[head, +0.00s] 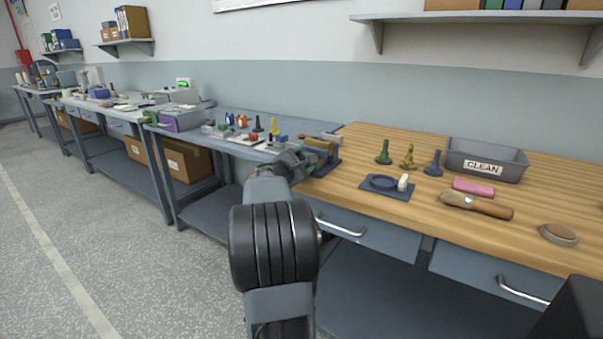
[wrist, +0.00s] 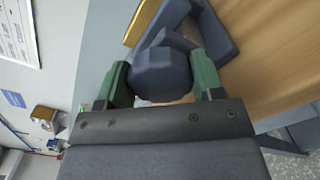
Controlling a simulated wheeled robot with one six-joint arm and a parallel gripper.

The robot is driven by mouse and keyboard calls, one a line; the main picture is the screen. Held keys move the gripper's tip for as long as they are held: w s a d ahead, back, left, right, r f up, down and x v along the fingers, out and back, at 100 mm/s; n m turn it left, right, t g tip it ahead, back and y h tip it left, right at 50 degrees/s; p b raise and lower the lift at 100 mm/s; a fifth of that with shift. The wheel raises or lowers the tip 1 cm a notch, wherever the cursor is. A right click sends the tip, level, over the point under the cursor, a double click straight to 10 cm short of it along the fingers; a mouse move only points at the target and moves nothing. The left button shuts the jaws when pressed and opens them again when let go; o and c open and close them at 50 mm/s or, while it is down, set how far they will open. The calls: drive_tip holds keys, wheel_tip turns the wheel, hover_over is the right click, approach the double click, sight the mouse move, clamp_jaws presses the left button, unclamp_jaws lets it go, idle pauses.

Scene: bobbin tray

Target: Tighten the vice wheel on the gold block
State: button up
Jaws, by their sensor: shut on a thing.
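The blue-grey vice (head: 333,160) stands at the left end of the wooden bench top. The gold block (head: 317,143) shows in it, partly hidden. In the wrist view, a gold edge of the block (wrist: 139,22) shows beyond the vice body (wrist: 219,32). The dark blue-grey vice wheel (wrist: 161,75) fills the space between the green fingers of my gripper (wrist: 162,88), which is shut on it. In the head view my gripper (head: 298,163) is at the vice's near left side, and the wheel is hidden there.
A blue tray with a round recess and a white piece (head: 403,183) lies right of the vice. A grey bench adjoins on the left.

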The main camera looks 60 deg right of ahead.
drive_tip(key=shift+m+b, duration=0.4)
drive_tip(key=shift+b, duration=0.05)
idle(1.2)
drive_tip(key=o, duration=0.9)
drive_tip(key=a+p, duration=0.1)
drive_tip(key=a, duration=1.2)
drive_tip(key=shift+a, duration=0.4)
